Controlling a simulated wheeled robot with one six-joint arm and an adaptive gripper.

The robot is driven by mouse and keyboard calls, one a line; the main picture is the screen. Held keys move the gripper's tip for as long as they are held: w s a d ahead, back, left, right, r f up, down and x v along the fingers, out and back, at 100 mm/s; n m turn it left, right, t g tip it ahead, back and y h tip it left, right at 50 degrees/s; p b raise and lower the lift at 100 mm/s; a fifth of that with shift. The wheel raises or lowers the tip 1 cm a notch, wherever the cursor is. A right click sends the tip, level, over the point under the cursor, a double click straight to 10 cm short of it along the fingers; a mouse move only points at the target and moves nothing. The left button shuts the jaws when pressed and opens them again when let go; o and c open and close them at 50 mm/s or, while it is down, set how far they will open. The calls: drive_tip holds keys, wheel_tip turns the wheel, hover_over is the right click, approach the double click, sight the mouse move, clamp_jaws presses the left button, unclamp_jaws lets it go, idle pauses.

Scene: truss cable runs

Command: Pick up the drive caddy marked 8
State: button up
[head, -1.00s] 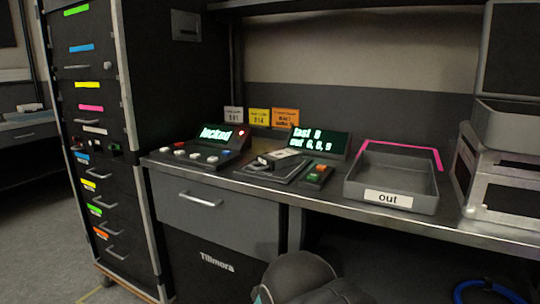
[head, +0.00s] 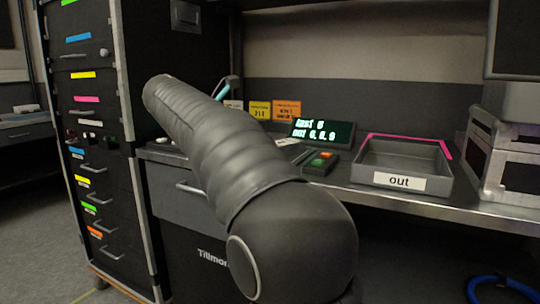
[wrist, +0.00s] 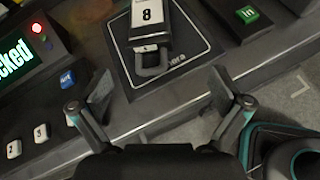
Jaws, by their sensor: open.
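The drive caddy marked 8 (wrist: 148,18) lies on a dark pad with a thin white outline (wrist: 192,52) in the wrist view. It is dark with a white label and a loop handle (wrist: 152,62) at its near end. My gripper (wrist: 160,85) is open and empty, its two fingers spread short of the handle, one on each side of its line. In the head view my arm hides the caddy and most of my gripper. The display (head: 322,132) behind reads "last 8" and a line beginning "out".
A grey tray labelled "out" (head: 399,181) stands to the right on the counter. A button box (head: 320,163) sits between it and the pad; its green "in" button (wrist: 247,14) shows in the wrist view. A console reading "locked" (wrist: 15,58) with buttons is left.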

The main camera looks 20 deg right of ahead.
sight(278, 143)
drive_tip(key=w, duration=0.1)
drive_tip(key=w+r+n+h, duration=0.1)
drive_tip(key=shift+w+a+n+g+b, duration=0.15)
drive_tip(key=shift+w+n+g+b, duration=0.15)
drive_tip(key=shift+w, duration=0.1)
drive_tip(key=shift+w+d+h, duration=0.1)
drive_tip(key=shift+d+h, duration=0.2)
drive_tip(key=b+x, duration=0.1)
drive_tip(key=x, duration=0.7)
drive_tip(key=shift+b, duration=0.35)
drive_tip(key=shift+s+f+b+x, duration=0.15)
drive_tip(key=shift+b+x, duration=0.3)
drive_tip(key=shift+x, duration=0.85)
drive_tip(key=shift+s+f+b+x, duration=0.1)
drive_tip(key=shift+f+b+x, duration=0.25)
drive_tip(key=shift+x, duration=0.9)
drive_tip(key=shift+a+r, duration=0.1)
drive_tip(key=shift+r, duration=0.1)
drive_tip(key=c, duration=1.7)
drive_tip(key=shift+o, duration=0.2)
